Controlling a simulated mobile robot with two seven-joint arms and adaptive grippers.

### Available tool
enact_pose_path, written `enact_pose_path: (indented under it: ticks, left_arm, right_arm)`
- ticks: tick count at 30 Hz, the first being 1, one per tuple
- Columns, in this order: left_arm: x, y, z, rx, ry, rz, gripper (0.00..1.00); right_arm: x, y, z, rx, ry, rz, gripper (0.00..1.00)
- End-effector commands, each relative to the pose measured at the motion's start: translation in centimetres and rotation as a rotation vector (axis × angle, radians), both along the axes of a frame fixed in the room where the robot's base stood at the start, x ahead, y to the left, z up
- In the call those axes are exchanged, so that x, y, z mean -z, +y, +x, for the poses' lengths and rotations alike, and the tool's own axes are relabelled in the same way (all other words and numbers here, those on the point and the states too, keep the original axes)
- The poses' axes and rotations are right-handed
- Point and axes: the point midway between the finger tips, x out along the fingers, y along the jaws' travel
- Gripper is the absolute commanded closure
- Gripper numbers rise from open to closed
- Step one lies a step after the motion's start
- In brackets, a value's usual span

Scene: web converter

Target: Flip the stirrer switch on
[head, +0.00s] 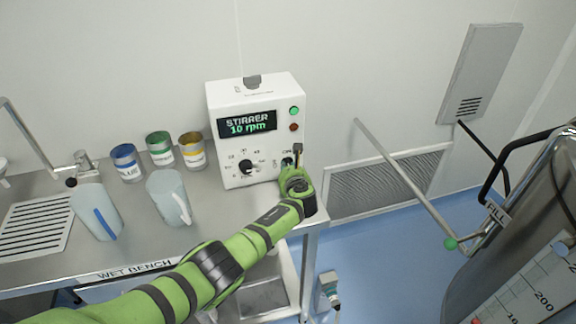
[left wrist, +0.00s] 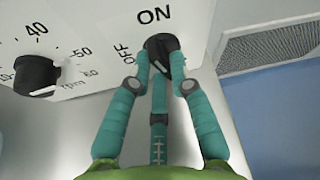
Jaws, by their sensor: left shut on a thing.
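The white stirrer box (head: 222,97) stands on the bench against the wall. Its display (head: 247,124) reads "STIRRER 10 rpm", and a green light (head: 294,111) sits above a red one (head: 293,127). The black stirrer switch (left wrist: 163,42) is at the box's lower right, below the word ON and beside the word OFF. My left gripper (left wrist: 168,70) is shut on the switch, with its fingertips at either side. In the head view, my left gripper (head: 291,172) partly hides the switch. My right gripper is not in view.
A black speed knob (head: 246,166) is left of the switch. Blue, green and yellow cans (head: 126,163) and two clear jugs (head: 170,196) stand left on the wet bench (head: 40,187). A metal tank (head: 520,240) is at right; the blue floor between is mostly clear.

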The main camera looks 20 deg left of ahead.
Motion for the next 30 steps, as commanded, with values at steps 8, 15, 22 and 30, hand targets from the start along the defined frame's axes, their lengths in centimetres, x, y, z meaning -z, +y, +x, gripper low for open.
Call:
enact_pose_path:
  ticks: [8, 15, 22, 30]
  left_arm:
    - [-0.02, -0.21, 0.1, -0.001, 0.109, 0.161, 1.0]
    - [-0.04, -0.28, 0.14, 0.0, 0.161, 0.236, 1.0]
    - [-0.06, -0.3, 0.14, 0.0, 0.179, 0.262, 1.0]
    - [-0.03, -0.28, 0.12, 0.001, 0.182, 0.265, 1.0]
  right_arm:
    - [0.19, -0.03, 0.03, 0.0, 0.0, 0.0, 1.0]
    - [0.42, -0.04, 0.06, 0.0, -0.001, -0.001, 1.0]
    - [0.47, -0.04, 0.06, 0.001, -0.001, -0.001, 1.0]
    - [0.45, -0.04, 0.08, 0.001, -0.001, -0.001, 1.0]
